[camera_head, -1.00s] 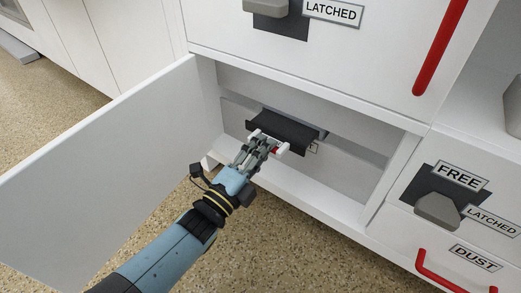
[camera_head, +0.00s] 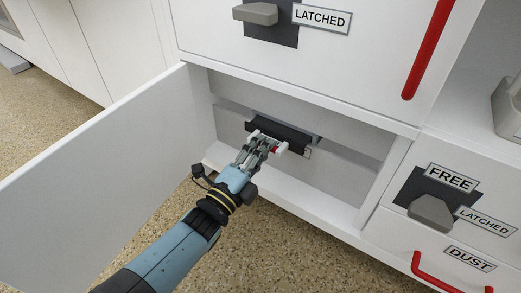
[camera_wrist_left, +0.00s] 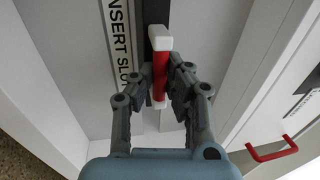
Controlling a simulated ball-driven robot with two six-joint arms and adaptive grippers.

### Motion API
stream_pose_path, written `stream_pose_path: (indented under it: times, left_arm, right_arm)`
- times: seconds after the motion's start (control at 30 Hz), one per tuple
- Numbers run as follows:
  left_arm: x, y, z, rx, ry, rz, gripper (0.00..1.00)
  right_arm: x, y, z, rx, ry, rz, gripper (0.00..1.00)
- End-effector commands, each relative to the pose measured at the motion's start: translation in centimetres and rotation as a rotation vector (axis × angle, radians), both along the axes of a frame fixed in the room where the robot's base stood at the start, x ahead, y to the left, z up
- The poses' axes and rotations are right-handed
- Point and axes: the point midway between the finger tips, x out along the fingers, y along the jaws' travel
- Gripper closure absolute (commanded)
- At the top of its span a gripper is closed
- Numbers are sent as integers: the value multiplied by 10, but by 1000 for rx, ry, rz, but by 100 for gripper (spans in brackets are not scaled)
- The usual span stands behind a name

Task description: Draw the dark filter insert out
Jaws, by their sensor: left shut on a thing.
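The dark filter insert (camera_head: 279,134) sits low in the open white compartment, its dark front edge showing at a slot in the back wall. How far it stands out of the slot is hard to tell. Its red handle with white ends (camera_wrist_left: 160,62) shows in the left wrist view. My left gripper (camera_head: 268,146) is shut on this handle, with one finger on each side of the red bar; it also shows in the wrist view (camera_wrist_left: 160,84). The gripper hides part of the insert's front in the head view. My right gripper is not in view.
The compartment's white door (camera_head: 105,175) stands open at the left. A red upright handle (camera_head: 434,50) and a grey latch (camera_head: 255,13) are above. A FREE/LATCHED latch (camera_head: 431,211) and a red DUST drawer handle (camera_head: 440,275) are at the right. Speckled floor lies in front.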

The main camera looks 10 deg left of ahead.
Motion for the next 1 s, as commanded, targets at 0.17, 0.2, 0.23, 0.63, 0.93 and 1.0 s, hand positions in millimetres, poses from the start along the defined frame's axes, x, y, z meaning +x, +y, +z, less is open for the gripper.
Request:
stream_pose_path:
  times: [0.17,0.2,0.23,0.63,0.93,1.0]
  left_arm:
    - [5,-2,0,0,0,0,100]
    - [6,-2,0,0,0,0,100]
    - [6,-2,0,0,0,0,100]
    - [16,-6,0,0,-1,0,100]
    - [23,-8,0,-1,-1,0,100]
    - [24,-9,0,-1,-1,0,100]
  right_arm:
    - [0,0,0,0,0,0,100]
    - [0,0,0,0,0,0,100]
    - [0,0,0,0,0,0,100]
    - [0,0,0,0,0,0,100]
    - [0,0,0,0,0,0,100]
    - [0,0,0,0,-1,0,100]
